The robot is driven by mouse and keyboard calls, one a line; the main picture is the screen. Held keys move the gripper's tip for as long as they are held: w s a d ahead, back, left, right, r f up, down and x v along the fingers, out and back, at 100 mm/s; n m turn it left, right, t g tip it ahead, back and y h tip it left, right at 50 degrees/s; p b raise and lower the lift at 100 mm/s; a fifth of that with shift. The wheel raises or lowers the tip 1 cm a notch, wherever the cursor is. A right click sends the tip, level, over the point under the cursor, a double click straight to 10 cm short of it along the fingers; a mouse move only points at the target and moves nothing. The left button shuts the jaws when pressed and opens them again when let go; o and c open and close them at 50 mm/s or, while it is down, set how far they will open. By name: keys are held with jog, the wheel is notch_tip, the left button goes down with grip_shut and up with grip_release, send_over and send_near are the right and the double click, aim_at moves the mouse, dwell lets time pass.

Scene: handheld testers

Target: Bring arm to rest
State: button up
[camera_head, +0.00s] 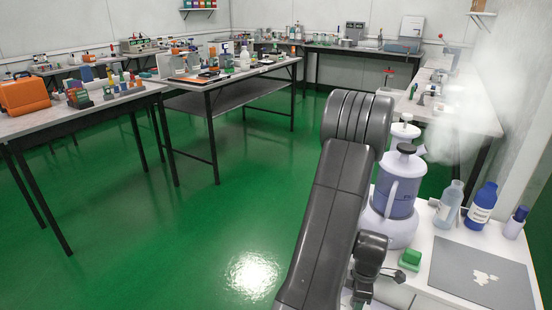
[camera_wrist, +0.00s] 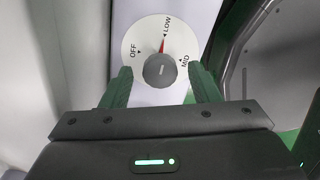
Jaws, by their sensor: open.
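In the wrist view, my gripper (camera_wrist: 160,74) is open, with one dark green finger on each side of a grey round knob (camera_wrist: 160,70). Gaps show between the knob and both fingers. The knob sits on a white dial (camera_wrist: 143,30) marked OFF, LOW and MID, and its red pointer is at LOW. In the head view, my dark grey arm reaches up from the bottom and folds down at the right. My gripper cannot be made out clearly there.
A blue and white humidifier (camera_head: 400,188) stands beside my arm, with mist at its upper right. Bottles (camera_head: 481,205), a grey mat (camera_head: 480,275) and a green object (camera_head: 410,257) are on the white table. Benches with testers stand at left; the green floor (camera_head: 200,240) between is clear.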

jog(key=n, duration=0.5)
jog(key=shift+n, duration=0.3)
dwell(0.4)
